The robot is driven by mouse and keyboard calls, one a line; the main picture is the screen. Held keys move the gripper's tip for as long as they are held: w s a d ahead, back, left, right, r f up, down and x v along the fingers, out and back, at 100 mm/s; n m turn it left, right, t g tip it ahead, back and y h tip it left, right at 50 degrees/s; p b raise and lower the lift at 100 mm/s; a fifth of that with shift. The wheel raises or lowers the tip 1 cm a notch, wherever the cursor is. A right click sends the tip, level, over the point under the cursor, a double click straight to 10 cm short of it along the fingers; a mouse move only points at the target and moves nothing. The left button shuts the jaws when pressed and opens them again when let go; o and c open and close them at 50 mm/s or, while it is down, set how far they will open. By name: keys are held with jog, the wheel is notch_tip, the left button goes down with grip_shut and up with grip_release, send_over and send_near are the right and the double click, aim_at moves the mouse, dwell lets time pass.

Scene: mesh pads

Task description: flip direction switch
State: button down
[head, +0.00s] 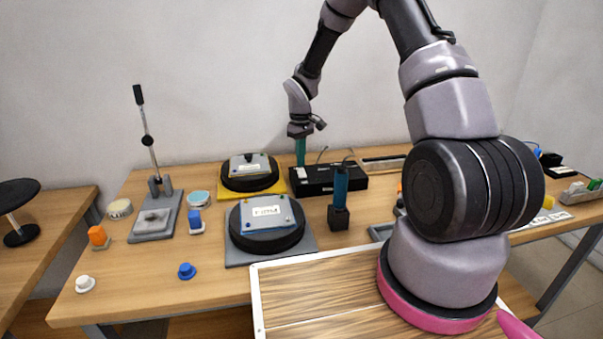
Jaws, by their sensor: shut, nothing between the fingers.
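A black control box (345,180) with small pale labels stands near the back of the table. The direction switch is too small to make out on it. My gripper (300,163) points straight down with its teal fingers shut and empty, over the left rear part of the box. I cannot tell whether the fingertips touch the box. The lower end of the fingers is close to the box's top edge.
A teal-handled tool in a black holder (339,218) stands in front of the box. Two round black units (253,243) with plates, one on a yellow mat (280,187), are to the left. A lever press (155,222) stands further left. My arm hides part of the right side.

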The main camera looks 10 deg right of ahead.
jog(key=shift+f, duration=0.95)
dwell(0.8)
jog(key=shift+r, duration=3.5)
notch_tip(320, 180, up, 13)
jog(key=m+t, duration=0.2)
send_over(301, 170)
jog(key=s+d, duration=0.2)
jog(key=s, duration=0.2)
jog(key=s+d+r+m+t, duration=0.1)
jog(key=s+d+r+m, duration=0.15)
jog(key=s+r, duration=0.65)
jog(key=s+r+m+t+y, duration=0.1)
jog(key=s+r+m+t, duration=0.1)
jog(key=s+r, duration=0.3)
jog(key=s+d+r+m+t+y, duration=0.1)
jog(key=s+r+m+t, duration=0.1)
jog(key=s, duration=1.1)
notch_tip(301, 170, up, 3)
jog(key=shift+f+m, duration=0.15)
jog(key=shift+m, duration=0.7)
